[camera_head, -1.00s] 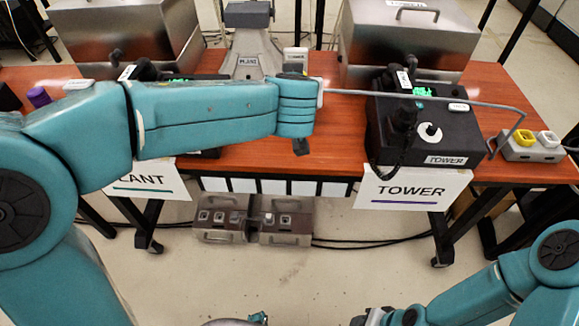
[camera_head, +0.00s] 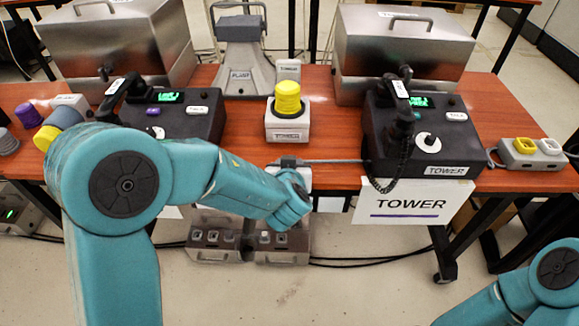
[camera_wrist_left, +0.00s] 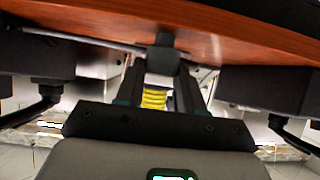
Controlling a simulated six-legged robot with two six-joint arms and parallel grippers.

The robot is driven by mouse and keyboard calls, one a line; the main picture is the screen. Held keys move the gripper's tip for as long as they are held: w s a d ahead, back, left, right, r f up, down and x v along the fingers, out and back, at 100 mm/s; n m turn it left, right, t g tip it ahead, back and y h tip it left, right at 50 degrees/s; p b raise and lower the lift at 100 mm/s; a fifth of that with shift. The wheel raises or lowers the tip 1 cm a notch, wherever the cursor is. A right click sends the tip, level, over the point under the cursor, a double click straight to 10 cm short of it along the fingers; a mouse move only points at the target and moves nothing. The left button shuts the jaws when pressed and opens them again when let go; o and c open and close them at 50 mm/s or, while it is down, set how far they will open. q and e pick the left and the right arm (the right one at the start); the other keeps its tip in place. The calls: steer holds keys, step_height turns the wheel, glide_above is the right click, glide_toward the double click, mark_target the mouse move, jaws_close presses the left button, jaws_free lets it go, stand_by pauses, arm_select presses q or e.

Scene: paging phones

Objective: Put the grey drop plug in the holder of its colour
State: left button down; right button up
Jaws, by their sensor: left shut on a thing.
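My left gripper (camera_head: 289,164) is at the table's front edge, left of the TOWER phone, mostly hidden behind my forearm. It is shut on the grey drop plug, a small dark shape at the end of a grey cord (camera_head: 335,161). The cord runs right, past the TOWER phone, to a grey block with a yellow socket (camera_head: 524,146) and a pale grey socket (camera_head: 549,146). In the left wrist view the scene is inverted; the dark fingers (camera_wrist_left: 163,60) close near the cord's end (camera_wrist_left: 135,47). My right gripper is out of view.
A yellow ribbed piece (camera_head: 288,98) sits on a white stand (camera_head: 287,124) just beyond my left gripper. The TOWER phone (camera_head: 420,135) and another phone (camera_head: 172,117) flank it. Socketed boxes (camera_head: 215,245) lie on the floor. Coloured cylinders stand at the left.

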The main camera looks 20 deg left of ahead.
arm_select(q)
steer(key=shift+s, duration=0.1)
steer(key=shift+f+b, duration=0.2)
steer(key=shift+b, duration=0.1)
steer(key=c, duration=0.7)
jaws_free()
steer(key=shift+r, duration=0.1)
